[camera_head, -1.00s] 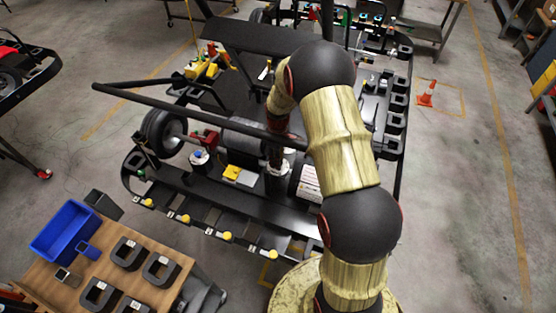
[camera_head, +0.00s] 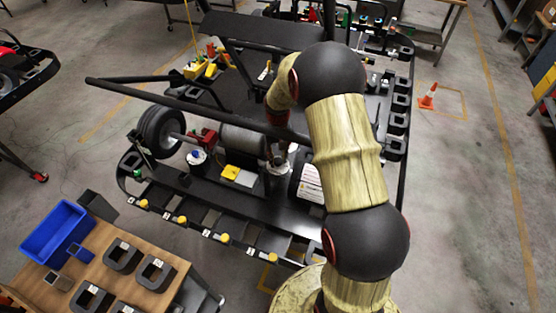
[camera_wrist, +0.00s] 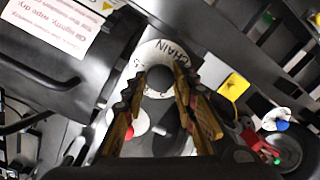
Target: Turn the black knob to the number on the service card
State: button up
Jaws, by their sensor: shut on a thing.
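The black knob (camera_wrist: 160,79) sits in the middle of a round white dial (camera_wrist: 168,55) lettered "CHAIN" in the wrist view. My gripper (camera_wrist: 160,72) has one finger on each side of the knob and is shut on it. The dial's numbers are too small or hidden to read. In the head view my gripper (camera_head: 277,152) points down over the kart stand, and the knob is hidden there. A white printed card (camera_head: 311,184) lies right of the gripper. Part of it shows in the wrist view (camera_wrist: 62,25), with lines such as "Oil lightly, wipe dry".
A yellow block (camera_wrist: 235,86) and a blue-topped white pot (camera_wrist: 275,120) stand near the dial. A dark bar (camera_head: 190,106) crosses the stand beside my arm. A wooden table (camera_head: 105,268) with a blue bin (camera_head: 57,234) is at lower left.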

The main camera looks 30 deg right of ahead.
aim_at(278, 160)
jog(key=m+b, duration=0.1)
jog(key=m, duration=0.5)
jog(key=shift+b, duration=0.4)
jog(key=m+b, duration=0.1)
jog(key=m, duration=0.5)
jog(key=shift+m, duration=0.3)
jog(key=shift+w+r, duration=0.1)
jog(key=o, duration=1.2)
notch_tip(278, 160, up, 12)
jog(key=shift+f, duration=0.1)
